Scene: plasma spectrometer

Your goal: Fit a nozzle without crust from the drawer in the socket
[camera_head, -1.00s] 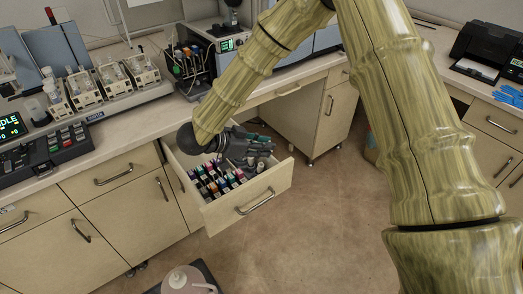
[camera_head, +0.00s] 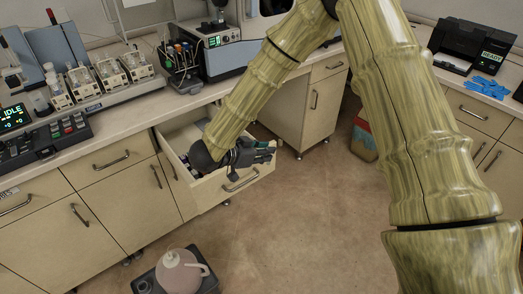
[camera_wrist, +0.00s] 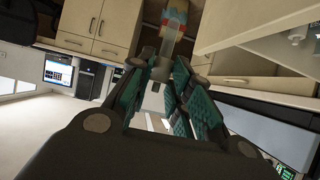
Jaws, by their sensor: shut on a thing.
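My gripper (camera_head: 268,148) is just above the drawer's front right side, pointing right in the head view. In the wrist view its teal-padded fingers (camera_wrist: 163,66) are shut on a slim nozzle (camera_wrist: 166,48), which looks clear and sticks out past the fingertips. I cannot tell whether it bears crust. The drawer (camera_head: 238,187) is pulled open under the counter. My arm and gripper hide most of its inside; a few coloured pieces (camera_head: 170,168) show at its left. I cannot make out the socket in either view.
An instrument with a green display (camera_head: 217,38) stands on the counter, with a rack of coloured-capped bottles (camera_head: 182,62) beside it. A control panel (camera_head: 40,140) is at left. A bin (camera_head: 363,138) stands right. Floor between is clear.

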